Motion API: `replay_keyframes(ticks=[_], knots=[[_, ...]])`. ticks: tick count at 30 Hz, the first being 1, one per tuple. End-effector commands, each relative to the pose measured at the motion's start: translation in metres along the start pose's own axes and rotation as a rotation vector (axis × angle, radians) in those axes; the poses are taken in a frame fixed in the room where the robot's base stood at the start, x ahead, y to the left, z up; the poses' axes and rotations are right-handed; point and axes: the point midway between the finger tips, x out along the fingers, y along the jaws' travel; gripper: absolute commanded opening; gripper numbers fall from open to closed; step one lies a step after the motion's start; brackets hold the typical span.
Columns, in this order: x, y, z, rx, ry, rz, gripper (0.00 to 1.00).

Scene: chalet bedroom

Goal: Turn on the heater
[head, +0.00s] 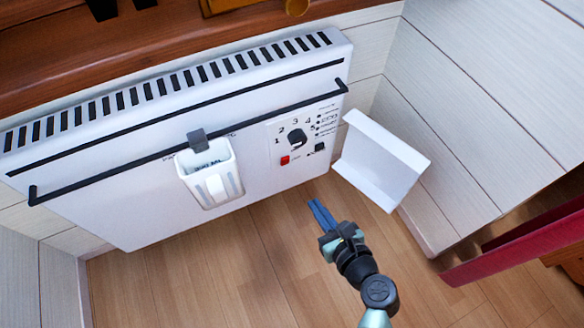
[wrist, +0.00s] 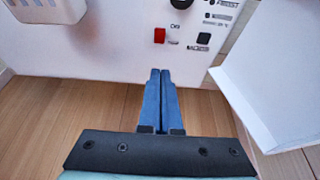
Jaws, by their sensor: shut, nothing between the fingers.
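The white heater (head: 110,165) stands against the wall, with black slots along its top. Its control panel at the right has a black dial (head: 297,137) with numbers around it, a red switch (head: 285,160) and a small black button (head: 319,147). In the wrist view the red switch (wrist: 159,36) and the black button (wrist: 204,39) show above my fingertips. My gripper (head: 316,205) is shut and empty, with its blue fingers together. The fingertips (wrist: 160,72) point at the heater, below the panel, and look apart from it.
An open white flap (head: 385,160) stands out just right of the panel. A white container (head: 212,180) hangs from the black rail (head: 110,165) on the heater's front. A dark red panel (head: 520,240) is at the right. The wooden floor (head: 230,270) in front is clear.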

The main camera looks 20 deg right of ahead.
Motion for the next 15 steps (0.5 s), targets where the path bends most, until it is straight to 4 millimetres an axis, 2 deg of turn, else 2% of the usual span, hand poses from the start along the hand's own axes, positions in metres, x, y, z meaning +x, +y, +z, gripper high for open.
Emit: replay_keyframes(ticks=[5,15], knots=[[0.025,0.001,-0.003,-0.004,-0.004,0.003,0.00],[0.097,0.000,-0.004,-0.003,-0.004,0.001,0.00]])
